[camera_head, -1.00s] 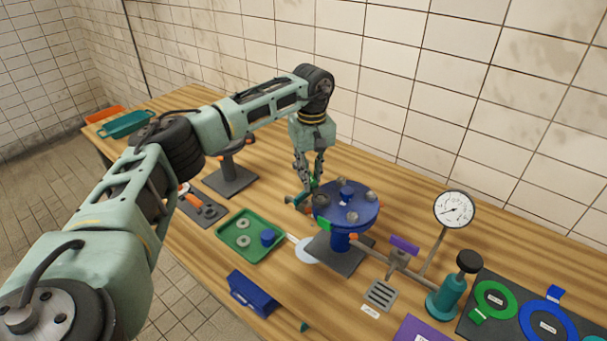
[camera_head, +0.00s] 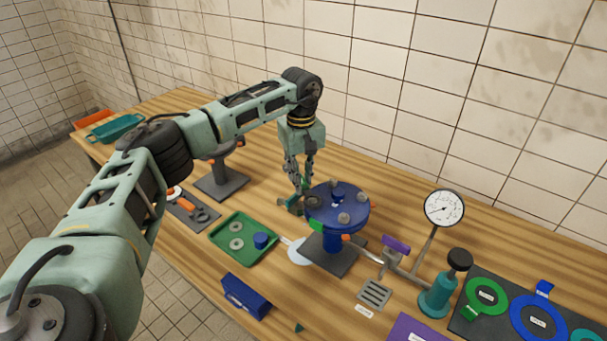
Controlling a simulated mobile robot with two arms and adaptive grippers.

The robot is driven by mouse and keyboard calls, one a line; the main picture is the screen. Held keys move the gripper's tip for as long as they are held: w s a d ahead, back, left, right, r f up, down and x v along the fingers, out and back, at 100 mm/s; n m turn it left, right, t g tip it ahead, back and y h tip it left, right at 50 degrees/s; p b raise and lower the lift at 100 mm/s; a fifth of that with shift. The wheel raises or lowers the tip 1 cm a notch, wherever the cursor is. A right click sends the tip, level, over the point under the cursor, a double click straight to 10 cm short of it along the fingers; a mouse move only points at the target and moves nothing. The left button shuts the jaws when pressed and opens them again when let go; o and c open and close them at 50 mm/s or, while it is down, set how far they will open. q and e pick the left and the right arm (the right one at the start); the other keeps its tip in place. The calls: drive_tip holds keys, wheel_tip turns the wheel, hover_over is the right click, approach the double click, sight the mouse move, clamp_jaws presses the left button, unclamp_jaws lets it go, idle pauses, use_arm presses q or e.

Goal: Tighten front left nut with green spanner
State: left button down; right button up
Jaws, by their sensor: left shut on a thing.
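A blue round flange (camera_head: 331,213) stands on a dark base plate, with several grey nuts or bolt heads on its top. The front nut (camera_head: 343,218) and the right nut (camera_head: 363,197) show clearly. The left nut (camera_head: 313,202) is partly hard to make out beside the gripper. My left gripper (camera_head: 300,184) points down at the flange's left rim, shut on the green spanner (camera_head: 288,204). Part of the spanner is hidden by the fingers, and I cannot tell whether it sits around a nut. My right gripper is not in view.
A green tray (camera_head: 222,247) with washers and a blue part lies left of the flange. A blue box (camera_head: 244,296) is at the front edge. A pressure gauge (camera_head: 444,208) and teal pump (camera_head: 437,297) stand right. The tiled wall closes the back.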

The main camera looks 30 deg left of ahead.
use_arm(q)
drive_tip(key=shift+r, duration=0.3)
drive_tip(key=shift+r+p, duration=0.2)
drive_tip(key=shift+p, duration=0.15)
drive_tip(key=shift+r+p, duration=1.1)
drive_tip(key=shift+r, duration=0.5)
drive_tip(key=shift+f, duration=0.1)
